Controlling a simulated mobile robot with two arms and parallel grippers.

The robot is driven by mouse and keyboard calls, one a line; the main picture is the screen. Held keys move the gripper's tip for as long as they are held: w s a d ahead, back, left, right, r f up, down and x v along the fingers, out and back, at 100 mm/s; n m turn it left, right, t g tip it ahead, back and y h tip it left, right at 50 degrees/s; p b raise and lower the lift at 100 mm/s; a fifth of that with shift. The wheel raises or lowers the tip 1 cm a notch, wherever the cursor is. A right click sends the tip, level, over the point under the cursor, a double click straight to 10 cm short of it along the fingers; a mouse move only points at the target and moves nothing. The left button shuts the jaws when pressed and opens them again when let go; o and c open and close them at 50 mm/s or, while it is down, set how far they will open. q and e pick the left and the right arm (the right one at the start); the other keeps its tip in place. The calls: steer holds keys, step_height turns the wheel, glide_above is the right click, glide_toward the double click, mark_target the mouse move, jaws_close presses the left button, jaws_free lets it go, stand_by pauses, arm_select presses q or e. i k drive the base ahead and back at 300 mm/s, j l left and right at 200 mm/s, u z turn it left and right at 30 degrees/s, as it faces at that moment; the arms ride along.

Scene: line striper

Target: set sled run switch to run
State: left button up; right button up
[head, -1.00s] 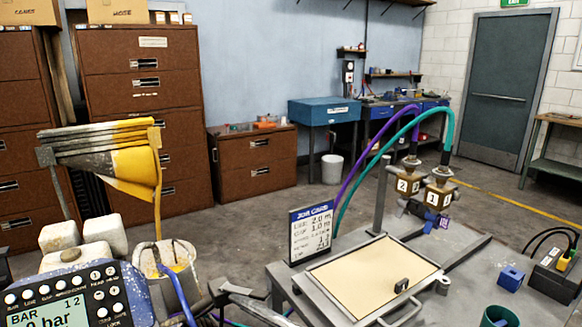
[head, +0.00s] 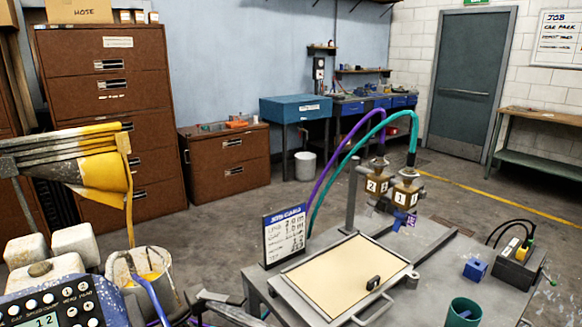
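I cannot pick out a switch marked run. A grey bench or sled (head: 440,247) carries two brown blocks numbered 2 (head: 376,185) and 1 (head: 403,197), fed by a purple hose (head: 335,172) and a green hose (head: 345,160). A tan panel in a grey tray (head: 345,277) lies on it, with a small black piece (head: 373,283) at its right side. A dark box (head: 517,268) with yellow and green plugs and black cables stands at the right; its labels are too small to read. Neither of my grippers can be made out.
A control panel (head: 52,310) with buttons and a display is at the lower left, beside a paint bucket (head: 140,270). A job card (head: 285,235) stands behind the tray. A blue block (head: 475,269) and green cup (head: 463,312) sit at the right. Open floor lies behind.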

mark_target(553, 283)
steer(key=z, duration=1.7)
steer(key=i+l+u, duration=0.15)
steer(key=l, duration=0.2)
steer(key=i+l+u, duration=0.1)
steer(key=i+l, duration=0.15)
steer(key=i+l+u, duration=0.15)
steer(key=l, duration=0.35)
steer(key=i+l+u, duration=0.15)
steer(key=l, duration=0.25)
steer(key=i+l+u, duration=0.15)
steer(key=l, duration=0.3)
steer(key=i+l+u, duration=0.1)
steer(key=l, duration=0.3)
steer(key=i+l+u, duration=0.15)
steer(key=l, duration=0.3)
steer(key=k, duration=0.05)
